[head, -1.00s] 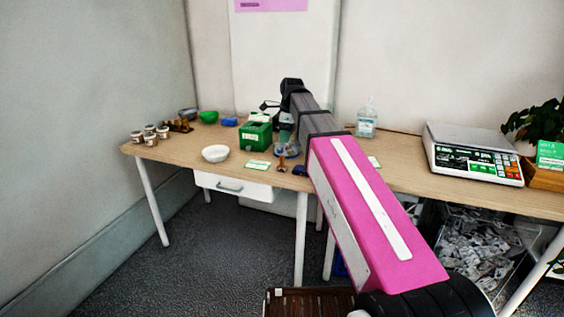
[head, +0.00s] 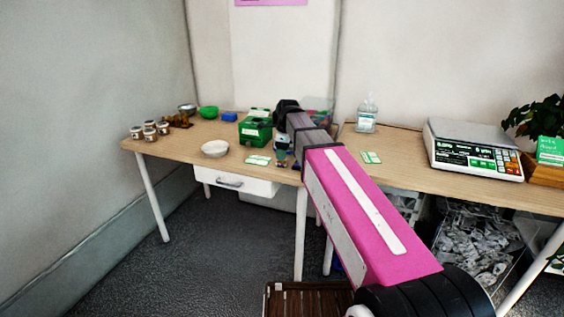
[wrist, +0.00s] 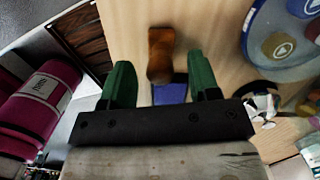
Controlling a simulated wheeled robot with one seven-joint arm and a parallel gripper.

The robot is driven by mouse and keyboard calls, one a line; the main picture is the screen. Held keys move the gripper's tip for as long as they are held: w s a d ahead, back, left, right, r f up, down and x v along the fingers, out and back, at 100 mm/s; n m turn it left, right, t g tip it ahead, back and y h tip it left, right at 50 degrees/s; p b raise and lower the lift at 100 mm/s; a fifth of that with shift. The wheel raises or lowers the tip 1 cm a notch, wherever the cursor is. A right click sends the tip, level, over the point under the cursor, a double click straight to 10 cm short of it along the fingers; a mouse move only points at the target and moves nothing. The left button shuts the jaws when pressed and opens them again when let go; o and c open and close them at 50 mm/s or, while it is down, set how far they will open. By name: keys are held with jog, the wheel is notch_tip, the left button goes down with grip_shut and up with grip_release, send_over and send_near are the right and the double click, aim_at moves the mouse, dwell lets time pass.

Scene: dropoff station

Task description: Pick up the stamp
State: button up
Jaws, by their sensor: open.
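The stamp (wrist: 160,50), with a brown wooden handle, stands on the wooden table in the wrist view, at top centre and slightly blurred. My gripper (wrist: 160,68) is open, with its two green fingers on either side of the line to the stamp. No contact between fingers and stamp shows. A dark blue pad (wrist: 170,93) lies on the table between the fingers, partly hidden by the gripper. In the head view my gripper (head: 281,157) is low over the table's front edge and largely hides the stamp.
In the head view, a green box (head: 255,131), a white bowl (head: 215,149) and cards (head: 258,160) are left of my gripper. A scale (head: 472,150) stands far right.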

jog(key=shift+f, duration=0.55)
jog(key=c, duration=1)
jog(key=shift+r, duration=0.2)
jog(key=shift+r, duration=0.6)
notch_tip(320, 180, up, 3)
jog(key=shift+f, duration=0.2)
jog(key=s+a+r, duration=0.6)
jog(key=s+r, duration=0.1)
jog(key=s, duration=0.2)
jog(key=shift+s+a, duration=0.3)
jog(key=shift+s, duration=0.05)
